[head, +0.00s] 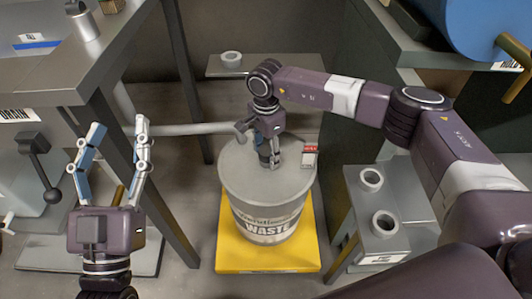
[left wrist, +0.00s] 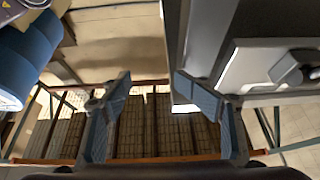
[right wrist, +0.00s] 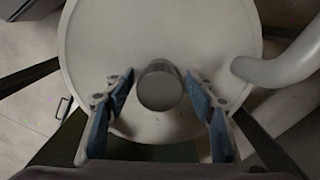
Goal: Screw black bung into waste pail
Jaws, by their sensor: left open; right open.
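The waste pail (head: 265,212) is a grey drum with a "WASTE" label, standing on a yellow platform (head: 232,262). Its round pale lid also shows in the right wrist view (right wrist: 100,45). The black bung (right wrist: 160,88) looks like a short dark cylinder, upright over the lid's near part. My right gripper (head: 269,158) points down over the lid, its open fingers on either side of the bung with gaps between. In the head view the gripper largely hides the bung; I cannot tell how deep it sits. My left gripper (head: 119,128) is open and empty, left of the pail.
A grey pipe (head: 190,129) reaches from the left to the lid, close to my right gripper. A grey stand (head: 378,248) with two ring-shaped parts is right of the pail. A shelf (head: 265,66) with another ring is behind. A bench (head: 75,62) is at left.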

